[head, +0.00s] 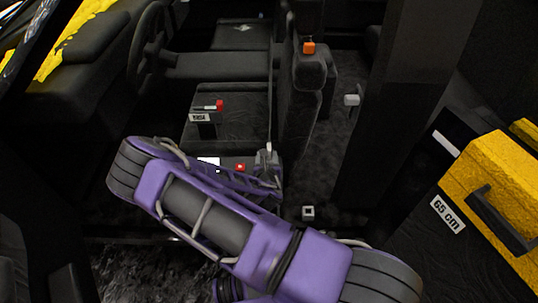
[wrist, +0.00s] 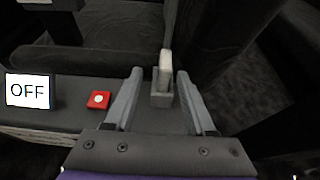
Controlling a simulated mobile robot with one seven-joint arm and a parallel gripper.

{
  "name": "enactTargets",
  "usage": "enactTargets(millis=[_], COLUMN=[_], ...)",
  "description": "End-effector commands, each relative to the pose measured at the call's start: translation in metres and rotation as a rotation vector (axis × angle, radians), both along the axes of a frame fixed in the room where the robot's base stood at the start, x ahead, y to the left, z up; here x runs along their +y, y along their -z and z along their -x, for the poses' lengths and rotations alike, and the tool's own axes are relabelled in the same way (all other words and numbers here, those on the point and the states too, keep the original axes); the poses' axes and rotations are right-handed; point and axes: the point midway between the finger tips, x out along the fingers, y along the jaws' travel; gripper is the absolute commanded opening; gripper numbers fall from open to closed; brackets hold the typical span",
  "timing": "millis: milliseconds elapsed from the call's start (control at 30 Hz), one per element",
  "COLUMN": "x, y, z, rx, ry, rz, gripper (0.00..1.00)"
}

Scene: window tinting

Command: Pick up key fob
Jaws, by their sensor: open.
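No object is clearly recognisable as the key fob; several small objects could be it. A small grey-white block with a dark centre (head: 308,212) lies on the dark floor, right of my gripper (head: 267,163). A pale grey piece (head: 351,100) is farther back, right of the seat. A small orange block (head: 308,47) is on the seat back. In the wrist view my gripper (wrist: 159,75) is open. Between its fingers, seen beyond them, is a pale upright piece in a grey holder (wrist: 163,98); contact cannot be told.
Dark car seats (head: 235,115) and a steering wheel (head: 147,45) lie behind. A dark pillar (head: 400,100) and yellow case labelled 65 cm (head: 490,180) are at the right.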

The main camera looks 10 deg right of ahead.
Motion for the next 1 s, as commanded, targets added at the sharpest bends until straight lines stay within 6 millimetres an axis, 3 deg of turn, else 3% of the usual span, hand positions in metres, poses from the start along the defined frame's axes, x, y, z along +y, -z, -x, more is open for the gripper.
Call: enactTargets(millis=[333,633,933,1000], x=[-0.016,-0.017,-0.017,-0.017], y=[0.011,0.012,0.012,0.012], z=[-0.042,-0.047,-0.046,-0.046], rx=[-0.003,0.000,0.000,0.000], ry=[0.001,0.002,0.002,0.002], rz=[-0.002,-0.001,-0.001,-0.001], gripper=[0.55,0.55,0.03,0.00])
